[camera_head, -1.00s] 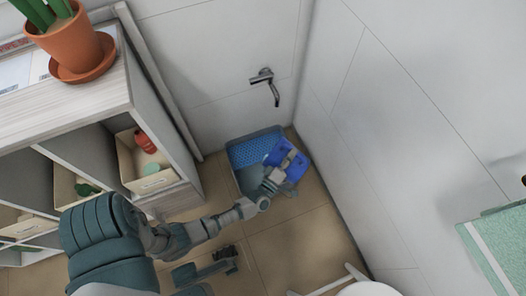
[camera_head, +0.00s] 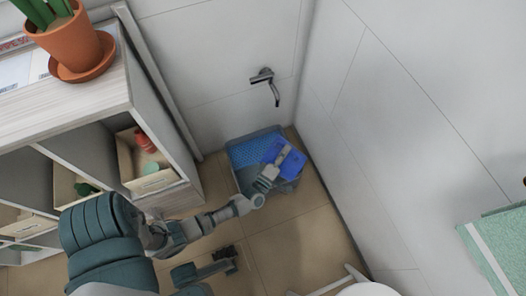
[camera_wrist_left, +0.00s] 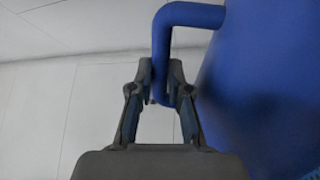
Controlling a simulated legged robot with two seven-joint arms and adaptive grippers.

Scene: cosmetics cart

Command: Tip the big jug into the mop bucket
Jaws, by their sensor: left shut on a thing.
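The big blue jug (camera_head: 288,160) is over the right part of the grey mop bucket (camera_head: 292,186), which stands on the floor in the corner. The bucket has a blue perforated section (camera_head: 243,153) at its left. My left gripper (camera_head: 271,168) is shut on the jug's handle. In the left wrist view the gripper (camera_wrist_left: 160,98) closes around the blue handle (camera_wrist_left: 161,45), with the jug body (camera_wrist_left: 262,85) at the right. The jug's mouth and contents are not visible. What seems to be my right gripper (camera_head: 225,253) shows small and dark near the bottom.
A wooden shelf unit (camera_head: 75,125) with bins stands at the left, with a potted plant (camera_head: 75,45) on top. A tap (camera_head: 265,80) sticks out of the wall above the bucket. A white wall bounds the right side.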

